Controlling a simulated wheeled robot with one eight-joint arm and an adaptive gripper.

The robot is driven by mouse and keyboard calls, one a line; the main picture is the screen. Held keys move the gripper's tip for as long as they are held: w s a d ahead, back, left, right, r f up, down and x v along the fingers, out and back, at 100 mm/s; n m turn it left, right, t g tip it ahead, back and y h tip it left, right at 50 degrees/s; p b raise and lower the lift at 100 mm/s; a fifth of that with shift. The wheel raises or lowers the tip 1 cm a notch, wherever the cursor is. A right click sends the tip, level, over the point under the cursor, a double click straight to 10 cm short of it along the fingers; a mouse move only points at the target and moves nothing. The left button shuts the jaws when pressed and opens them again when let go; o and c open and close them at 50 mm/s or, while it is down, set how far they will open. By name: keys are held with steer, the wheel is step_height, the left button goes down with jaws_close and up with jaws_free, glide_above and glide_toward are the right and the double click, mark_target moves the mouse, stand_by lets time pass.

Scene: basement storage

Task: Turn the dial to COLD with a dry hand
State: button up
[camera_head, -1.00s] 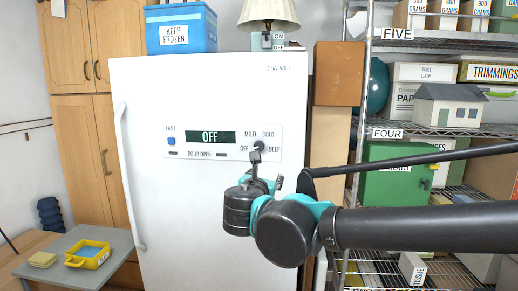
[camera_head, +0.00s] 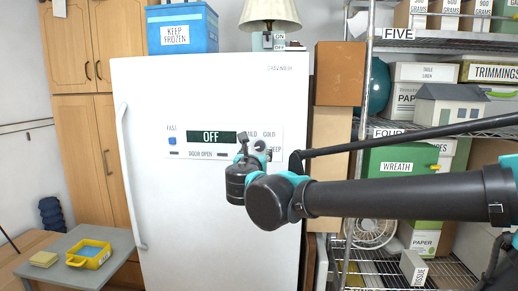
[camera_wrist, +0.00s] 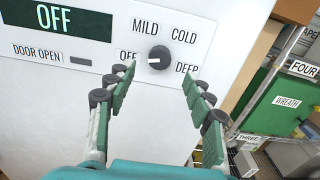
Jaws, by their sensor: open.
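The dark round dial (camera_wrist: 159,57) is on the white panel of the upright appliance (camera_head: 190,215), with MILD, COLD, OFF and DEEP printed around it. A pale mark on its left side appears to face OFF. The display (camera_wrist: 55,19) reads OFF. My gripper (camera_wrist: 158,73) is open and empty, its two green-padded fingers on either side of the dial and a little below it in the wrist view; I cannot tell whether they touch the panel. In the head view the dial (camera_head: 260,146) is partly hidden by my gripper (camera_head: 244,142).
A grey side table (camera_head: 62,246) at the lower left holds a yellow tub (camera_head: 90,263) with blue inside and a yellowish sponge-like block (camera_head: 44,259). A blue KEEP FROZEN box (camera_head: 180,28) and a lamp (camera_head: 269,14) stand on top. Wire shelving (camera_head: 440,130) is on the right.

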mark_target(260, 146)
steer(key=w, duration=0.7)
steer(key=shift+d, duration=0.15)
steer(key=shift+c, duration=0.2)
steer(key=c, duration=1.1)
